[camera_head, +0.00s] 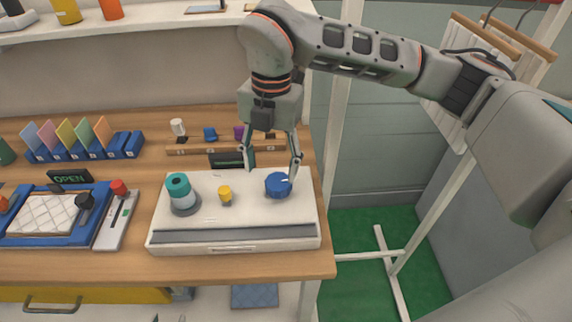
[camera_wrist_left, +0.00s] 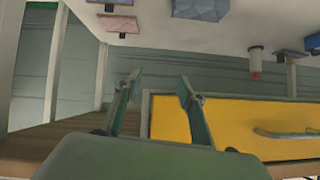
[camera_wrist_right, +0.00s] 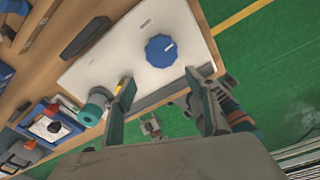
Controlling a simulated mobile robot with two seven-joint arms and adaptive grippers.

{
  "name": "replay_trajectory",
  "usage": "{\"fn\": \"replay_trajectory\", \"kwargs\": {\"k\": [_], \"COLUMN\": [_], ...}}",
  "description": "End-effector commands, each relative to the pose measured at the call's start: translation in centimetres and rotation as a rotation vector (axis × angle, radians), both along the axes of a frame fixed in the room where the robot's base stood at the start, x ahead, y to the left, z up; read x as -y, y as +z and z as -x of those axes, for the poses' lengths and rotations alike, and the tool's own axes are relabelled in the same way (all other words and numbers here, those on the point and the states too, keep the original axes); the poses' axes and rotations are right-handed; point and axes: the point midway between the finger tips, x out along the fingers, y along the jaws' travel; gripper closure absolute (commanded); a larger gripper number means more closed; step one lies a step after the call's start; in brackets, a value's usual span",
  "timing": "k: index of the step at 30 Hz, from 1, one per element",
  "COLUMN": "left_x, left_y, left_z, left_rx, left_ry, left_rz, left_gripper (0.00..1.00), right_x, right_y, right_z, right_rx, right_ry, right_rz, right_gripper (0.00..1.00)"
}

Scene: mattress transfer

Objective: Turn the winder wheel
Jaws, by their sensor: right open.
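The winder wheel is a blue ribbed knob (camera_head: 278,186) with a light mark, on the right part of a white winder box (camera_head: 236,211). In the right wrist view, the knob (camera_wrist_right: 161,51) lies just beyond the fingertips, between their lines. My right gripper (camera_head: 272,170) is open and points down over the knob, its fingers apart. I cannot tell whether they touch it. The right gripper (camera_wrist_right: 160,80) holds nothing. My left gripper (camera_wrist_left: 158,78) is open and empty in the left wrist view, near a yellow drawer front (camera_wrist_left: 230,125). It is not in the head view.
A teal spool (camera_head: 178,186) and a small yellow peg (camera_head: 225,194) stand on the box, left of the knob. A wooden rack (camera_head: 210,149) lies behind it. A blue tray with a quilted pad (camera_head: 46,214) is at left. The table ends right of the box.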

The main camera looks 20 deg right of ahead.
Motion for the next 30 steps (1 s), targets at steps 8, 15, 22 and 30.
{"fn": "replay_trajectory", "kwargs": {"k": [8, 15, 22, 30], "left_x": [0.0, -0.1, -0.1, -0.1], "left_y": [0.1, 0.4, 0.7, 0.7], "left_z": [0.0, 0.1, 0.1, 0.1], "left_rx": [-0.001, -0.003, -0.003, -0.003], "left_ry": [0.000, 0.000, 0.000, 0.000], "left_rz": [0.000, -0.002, -0.002, -0.002], "left_gripper": [0.60, 0.60, 0.60, 0.60], "right_x": [1.7, 1.6, 1.6, 1.6], "right_y": [-0.2, -3.9, -6.3, -6.8], "right_z": [-0.9, -0.9, -0.9, -1.0], "right_rx": [0.034, 0.032, 0.035, 0.036], "right_ry": [-0.075, -0.072, -0.071, -0.070], "right_rz": [0.063, 0.060, 0.058, 0.058], "right_gripper": [0.44, 0.44, 0.44, 0.44]}}
